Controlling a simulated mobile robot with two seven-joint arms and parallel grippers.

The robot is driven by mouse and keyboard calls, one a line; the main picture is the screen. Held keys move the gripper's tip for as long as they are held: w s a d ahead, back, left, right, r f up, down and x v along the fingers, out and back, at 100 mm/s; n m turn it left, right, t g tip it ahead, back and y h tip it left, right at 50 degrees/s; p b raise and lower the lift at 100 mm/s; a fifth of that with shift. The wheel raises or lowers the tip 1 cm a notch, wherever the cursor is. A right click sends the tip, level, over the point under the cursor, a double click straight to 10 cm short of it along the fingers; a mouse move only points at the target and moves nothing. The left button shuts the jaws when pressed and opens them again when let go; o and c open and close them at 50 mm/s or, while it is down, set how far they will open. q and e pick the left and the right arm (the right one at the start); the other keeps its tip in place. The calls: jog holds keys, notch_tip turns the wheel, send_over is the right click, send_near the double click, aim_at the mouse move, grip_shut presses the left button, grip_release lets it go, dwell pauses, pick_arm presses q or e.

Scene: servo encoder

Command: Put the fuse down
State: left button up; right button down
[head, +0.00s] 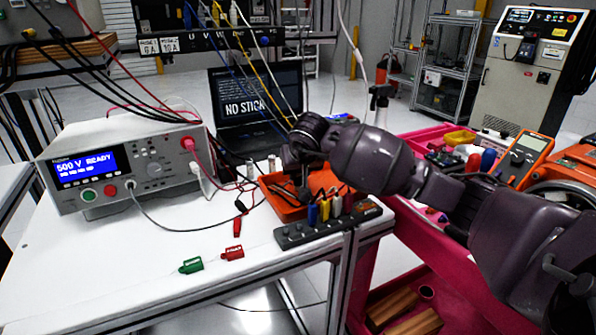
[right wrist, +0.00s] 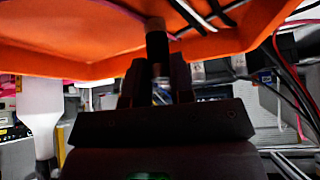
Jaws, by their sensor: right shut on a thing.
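The fuse (right wrist: 157,48) is a small cylinder with a dark body and a lighter end. It is between the two fingers of my right gripper (right wrist: 158,85), which is shut on it. In the head view my right gripper (head: 303,188) points down over the orange tray (head: 283,207) on the white table; the fuse cannot be made out there. In the right wrist view the tray (right wrist: 85,60) fills the top, close to the fuse; I cannot tell whether they touch. My left gripper is not in view.
A dark strip with several coloured plugs (head: 297,238) lies in front of the tray. Green (head: 191,266) and red (head: 233,253) clips lie on the table (head: 130,275). A tester (head: 125,165) with cables stands left, and a laptop (head: 245,97) behind. The table's front left is clear.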

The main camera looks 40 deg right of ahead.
jog(key=c, duration=1)
grip_release()
jog(key=shift+r, duration=0.3)
jog(key=p+v, duration=0.3)
jog(key=v, duration=0.8)
jog(key=shift+s+a+r, duration=0.15)
jog(key=shift+s+r, duration=0.1)
